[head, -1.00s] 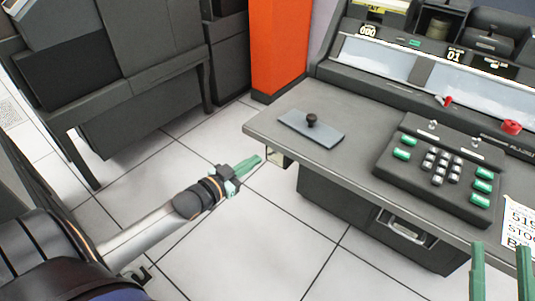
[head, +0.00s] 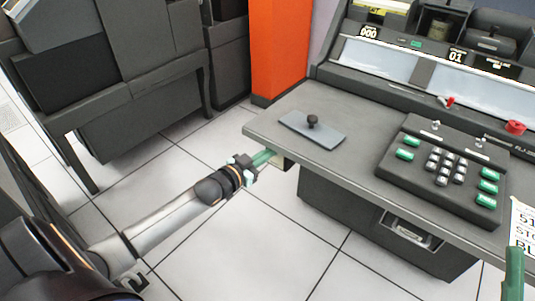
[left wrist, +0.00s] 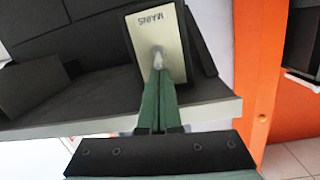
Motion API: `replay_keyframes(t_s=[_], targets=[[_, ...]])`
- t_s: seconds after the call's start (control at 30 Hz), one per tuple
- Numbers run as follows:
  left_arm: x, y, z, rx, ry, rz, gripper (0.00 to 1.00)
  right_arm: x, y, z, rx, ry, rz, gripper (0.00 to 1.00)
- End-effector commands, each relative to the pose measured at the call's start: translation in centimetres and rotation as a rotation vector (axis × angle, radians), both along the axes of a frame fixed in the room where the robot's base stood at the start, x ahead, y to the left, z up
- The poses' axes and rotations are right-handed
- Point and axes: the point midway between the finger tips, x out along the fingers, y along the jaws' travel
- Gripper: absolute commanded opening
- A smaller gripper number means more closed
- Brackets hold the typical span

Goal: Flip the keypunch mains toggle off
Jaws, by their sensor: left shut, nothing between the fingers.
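The keypunch desk (head: 345,115) has a pale plate (head: 288,163) under its left edge. In the left wrist view this plate (left wrist: 173,25) reads MAINS and carries a small metal toggle (left wrist: 158,57). My left gripper (head: 270,157) is shut and empty, beside the plate under the desk edge. In the left wrist view its green fingertips (left wrist: 159,77) are together at the toggle's tip; I cannot tell whether they touch it. A green finger of my right gripper (head: 514,272) shows at the lower right; the rest is out of frame.
A button keypad (head: 443,170), a black-knobbed plate (head: 315,130) and a printed card (head: 523,225) lie on the desktop. An orange pillar (head: 277,45) stands behind. Dark cabinets (head: 150,80) stand at the left, with open tiled floor between.

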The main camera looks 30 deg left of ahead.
Motion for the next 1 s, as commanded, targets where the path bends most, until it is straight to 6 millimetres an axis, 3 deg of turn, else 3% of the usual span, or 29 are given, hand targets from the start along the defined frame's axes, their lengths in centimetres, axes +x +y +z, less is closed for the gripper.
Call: replay_keyframes(t_s=[1.0], targets=[[-0.4, 0.1, -0.8, -0.02, -0.262, 0.002, 0.0, 0.2, 0.2, -4.0, 0.034, 0.033, 0.04, 0.5]])
